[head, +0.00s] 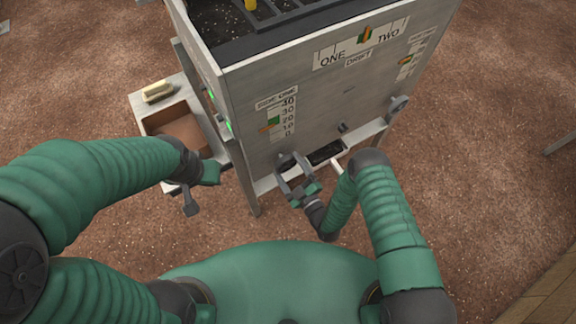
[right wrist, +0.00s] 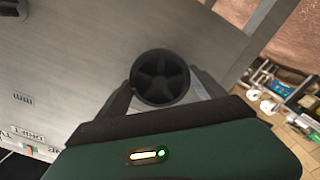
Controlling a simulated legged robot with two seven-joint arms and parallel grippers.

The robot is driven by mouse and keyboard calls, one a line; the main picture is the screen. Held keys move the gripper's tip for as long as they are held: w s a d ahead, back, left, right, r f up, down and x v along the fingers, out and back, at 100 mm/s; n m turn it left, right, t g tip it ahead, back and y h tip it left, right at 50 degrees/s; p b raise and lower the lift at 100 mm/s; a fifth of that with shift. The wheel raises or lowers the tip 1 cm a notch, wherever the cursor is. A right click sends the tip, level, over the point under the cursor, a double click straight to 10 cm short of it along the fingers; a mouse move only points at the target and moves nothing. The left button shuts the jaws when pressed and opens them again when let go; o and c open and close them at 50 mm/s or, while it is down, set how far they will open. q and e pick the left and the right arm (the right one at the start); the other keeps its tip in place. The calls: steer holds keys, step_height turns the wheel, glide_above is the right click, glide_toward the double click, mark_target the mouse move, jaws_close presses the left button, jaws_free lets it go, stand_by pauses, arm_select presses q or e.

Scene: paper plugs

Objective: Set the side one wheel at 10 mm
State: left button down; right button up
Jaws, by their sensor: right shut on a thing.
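The side one wheel (head: 286,160) is a dark knob low on the front of the grey machine, below the SIDE ONE scale (head: 280,117). In the right wrist view the wheel (right wrist: 160,77) shows as a dark spoked disc between the two fingers. My right gripper (head: 296,184) is shut on this wheel, its fingers on either side of the rim. The green and orange pointer (head: 272,123) stands around 10 to 20; its exact reading is too small to tell. My left gripper (head: 191,202) hangs by the tray at the left, its jaws unclear.
A second wheel (head: 398,106) sits on the machine's right side, below the other scale (head: 411,59). A DRIFT gauge (head: 358,58) is at the top. A tray (head: 150,122) with a pale piece (head: 158,91) on its rim stands left. Brown floor surrounds the machine.

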steer(key=m, duration=0.5)
steer(key=shift+f+b, duration=0.2)
steer(key=shift+b, duration=0.2)
steer(key=m, duration=0.3)
steer(key=shift+b, duration=0.3)
steer(key=m, duration=0.3)
steer(key=shift+r, duration=0.15)
steer(key=o, duration=1.4)
steer(key=shift+s, duration=0.1)
